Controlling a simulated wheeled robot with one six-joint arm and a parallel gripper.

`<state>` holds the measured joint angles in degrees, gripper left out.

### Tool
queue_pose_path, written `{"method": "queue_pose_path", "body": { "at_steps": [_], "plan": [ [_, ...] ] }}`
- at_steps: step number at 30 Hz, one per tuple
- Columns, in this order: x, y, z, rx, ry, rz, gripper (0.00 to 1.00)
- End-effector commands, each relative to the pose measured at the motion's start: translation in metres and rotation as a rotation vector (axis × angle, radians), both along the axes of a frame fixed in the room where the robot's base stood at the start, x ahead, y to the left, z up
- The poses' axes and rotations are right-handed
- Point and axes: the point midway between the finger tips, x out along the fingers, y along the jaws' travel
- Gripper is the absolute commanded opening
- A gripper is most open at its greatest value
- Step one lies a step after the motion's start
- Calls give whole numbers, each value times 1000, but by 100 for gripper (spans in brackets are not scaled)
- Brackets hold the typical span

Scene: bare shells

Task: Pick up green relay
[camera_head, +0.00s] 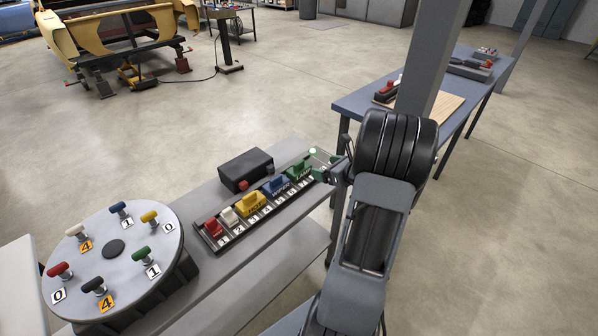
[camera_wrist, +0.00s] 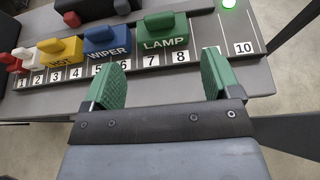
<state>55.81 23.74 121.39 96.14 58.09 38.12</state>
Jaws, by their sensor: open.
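The green relay (camera_wrist: 163,32), marked LAMP with a raised grip on top, sits on the numbered rail (camera_wrist: 225,52) behind numbers 7 and 8. It also shows in the head view (camera_head: 298,171), at the far end of the row of relays. My gripper (camera_wrist: 162,72) is open and empty. Its two green-padded fingers are spread wide, on the near side of the relay and apart from it in the wrist view. In the head view my gripper (camera_head: 325,167) is beside the rail's far end, partly hidden by my arm.
A blue WIPER relay (camera_head: 274,185), a yellow relay (camera_head: 250,204), a white relay (camera_head: 229,217) and a red relay (camera_head: 213,229) share the rail. A black box with a red button (camera_head: 245,169) stands behind. A round disc (camera_head: 135,245) carries coloured knobs. A lit green lamp (camera_wrist: 228,4) is near.

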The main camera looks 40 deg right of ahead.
Motion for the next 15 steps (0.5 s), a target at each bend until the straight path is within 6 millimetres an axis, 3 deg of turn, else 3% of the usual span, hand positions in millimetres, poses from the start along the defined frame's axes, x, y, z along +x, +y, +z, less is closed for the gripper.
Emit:
{"method": "queue_pose_path", "body": {
  "at_steps": [9, 15],
  "plan": [
    [48, 10, -20, 0, 0, 3, 83],
    [59, 11, -24, -3, 1, 2, 83]
  ]
}}
